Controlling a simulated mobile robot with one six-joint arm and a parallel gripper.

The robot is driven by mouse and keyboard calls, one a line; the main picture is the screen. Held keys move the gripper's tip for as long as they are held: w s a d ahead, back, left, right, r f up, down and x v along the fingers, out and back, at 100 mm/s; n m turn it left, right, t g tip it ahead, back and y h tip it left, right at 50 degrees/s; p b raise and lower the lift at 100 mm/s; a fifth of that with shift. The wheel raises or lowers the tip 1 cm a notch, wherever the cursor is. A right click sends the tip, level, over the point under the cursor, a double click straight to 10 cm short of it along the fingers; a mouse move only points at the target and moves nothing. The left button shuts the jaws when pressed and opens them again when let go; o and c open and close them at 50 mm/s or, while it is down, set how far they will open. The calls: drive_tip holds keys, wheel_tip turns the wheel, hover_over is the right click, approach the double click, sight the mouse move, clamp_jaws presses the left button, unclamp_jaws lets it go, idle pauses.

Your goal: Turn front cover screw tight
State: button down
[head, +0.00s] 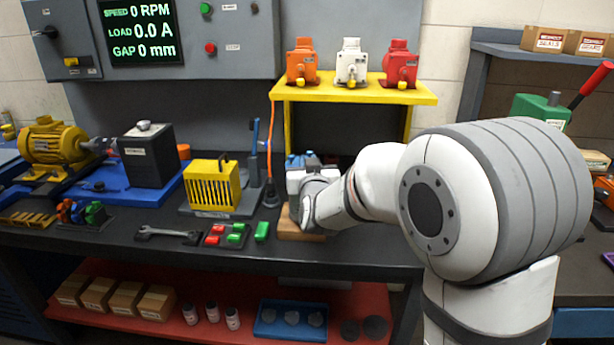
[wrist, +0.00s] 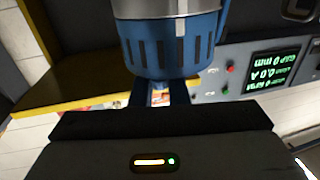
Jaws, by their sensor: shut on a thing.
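A blue part with dark slots (wrist: 172,45) and a silver-grey band fills the top middle of the wrist view. My gripper (wrist: 160,92) has its two dark blue fingers up against this part and is shut on it. The fingertips are hidden at its edge, and I cannot tell a screw head apart there. In the head view my gripper (head: 300,205) is at the back middle of the bench, above a brown block (head: 290,231). Blue and grey pieces (head: 303,161) show just behind it, mostly covered by my wrist.
A yellow shelf (head: 330,92) with orange, white and red motors stands behind. To the left are a yellow slotted housing (head: 211,184), a black box (head: 147,155), a wrench (head: 167,235) and red and green blocks (head: 226,236). The bench front right of the block is clear.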

drive_tip(key=m+h, duration=0.1)
drive_tip(key=m+h+p, duration=0.1)
drive_tip(key=h, duration=0.1)
drive_tip(key=m+h, duration=0.1)
drive_tip(key=shift+a+r+h, duration=0.15)
drive_tip(key=shift+r+h, duration=0.1)
drive_tip(key=shift+h, duration=0.05)
drive_tip(key=shift+m+g+h+p, duration=0.6)
drive_tip(key=shift+m+h+p, duration=1.1)
drive_tip(key=shift+h, duration=0.9)
drive_tip(key=c, duration=1.5)
unclamp_jaws()
drive_tip(key=shift+f, duration=0.1)
drive_tip(key=shift+o, duration=0.2)
drive_tip(key=v, duration=0.7)
drive_tip(key=shift+s+b, duration=0.3)
drive_tip(key=shift+s, duration=0.05)
